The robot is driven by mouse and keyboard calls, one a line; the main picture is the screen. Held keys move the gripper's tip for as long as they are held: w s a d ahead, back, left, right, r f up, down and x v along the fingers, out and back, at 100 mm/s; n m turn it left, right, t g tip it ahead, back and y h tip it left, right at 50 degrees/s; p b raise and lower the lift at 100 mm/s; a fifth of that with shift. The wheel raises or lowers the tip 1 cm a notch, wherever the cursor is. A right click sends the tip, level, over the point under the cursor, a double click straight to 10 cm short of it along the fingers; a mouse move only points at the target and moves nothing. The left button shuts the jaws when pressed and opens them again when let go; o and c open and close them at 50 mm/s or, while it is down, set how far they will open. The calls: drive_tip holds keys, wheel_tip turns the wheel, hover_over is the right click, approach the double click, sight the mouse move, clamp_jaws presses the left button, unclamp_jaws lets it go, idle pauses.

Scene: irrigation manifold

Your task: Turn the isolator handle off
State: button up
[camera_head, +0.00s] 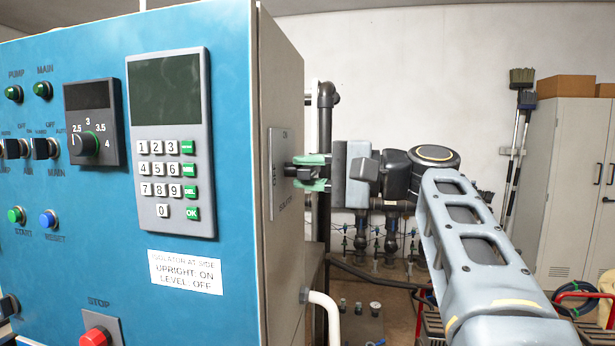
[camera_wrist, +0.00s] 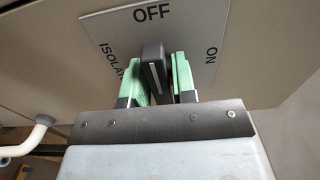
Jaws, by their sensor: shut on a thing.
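The isolator handle (camera_wrist: 153,68) is a black lever with a pale line on its face. My gripper (camera_head: 308,172) has its green fingers on both sides of the handle and is shut on it. In the wrist view the handle's line points up toward the word OFF on the grey isolator plate (camera_wrist: 108,38), with ON at the right. In the head view the plate (camera_head: 279,150) is on the cabinet's side, and the handle (camera_head: 297,171) lies about level between the fingers. The fingers and gripper body hide part of the handle.
The blue control cabinet (camera_head: 105,250) fills the left, with a keypad panel (camera_head: 169,100) and a label (camera_head: 186,272) reading upright on, level off. A white bent pipe (camera_head: 322,300) is low beside it. Dark pipes (camera_head: 325,130) stand behind my gripper.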

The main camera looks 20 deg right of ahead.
idle(0.4)
drive_tip(key=o, duration=0.8)
drive_tip(key=shift+c, duration=0.2)
drive_tip(key=shift+d, duration=0.1)
drive_tip(key=v, duration=1.3)
drive_tip(key=shift+s+d, duration=0.25)
